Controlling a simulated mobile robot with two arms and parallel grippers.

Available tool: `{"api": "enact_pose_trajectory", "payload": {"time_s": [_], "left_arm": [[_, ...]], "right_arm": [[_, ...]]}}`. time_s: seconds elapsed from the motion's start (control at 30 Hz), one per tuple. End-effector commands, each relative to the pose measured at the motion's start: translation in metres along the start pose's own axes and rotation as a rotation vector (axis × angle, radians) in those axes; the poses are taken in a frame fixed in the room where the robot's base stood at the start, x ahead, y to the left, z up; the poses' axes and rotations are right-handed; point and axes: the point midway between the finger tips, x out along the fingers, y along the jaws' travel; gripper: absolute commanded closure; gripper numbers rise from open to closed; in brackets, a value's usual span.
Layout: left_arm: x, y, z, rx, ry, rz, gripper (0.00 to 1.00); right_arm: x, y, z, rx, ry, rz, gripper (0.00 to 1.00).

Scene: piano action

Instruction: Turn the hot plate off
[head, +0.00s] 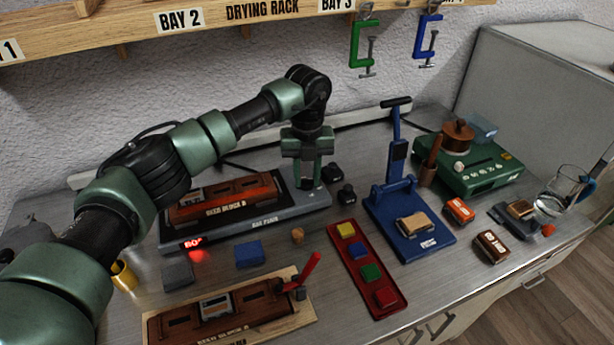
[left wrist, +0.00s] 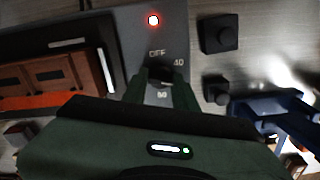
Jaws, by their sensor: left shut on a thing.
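The hot plate (head: 250,226) is a dark slab at the left of the bench, with a reddish-brown wooden block (head: 225,198) on it. Its red display (head: 193,243) glows and seems to read 60°. My left gripper (head: 307,183) points down at the plate's right end. In the left wrist view its fingers are shut on the dark control knob (left wrist: 160,74), which is mostly hidden between them. The marks OFF and 40 show beside the knob, with another mark below. A red lamp (left wrist: 153,20) on the panel is lit. My right gripper is out of view.
Two small black knobbed pieces (head: 346,194) stand just right of the plate. A blue press (head: 405,235), a red tray (head: 350,262) of coloured blocks and a green machine (head: 478,170) stand further right. A wooden fixture (head: 300,322) lies in front.

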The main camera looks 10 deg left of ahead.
Motion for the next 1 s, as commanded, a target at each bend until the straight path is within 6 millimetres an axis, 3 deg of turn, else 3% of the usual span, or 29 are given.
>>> {"api": "enact_pose_trajectory", "payload": {"time_s": [1.0], "left_arm": [[-0.0021, 0.0003, 0.0014, -0.966, -0.003, -0.003, 1.0]], "right_arm": [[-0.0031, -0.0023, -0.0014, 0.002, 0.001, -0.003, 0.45]]}}
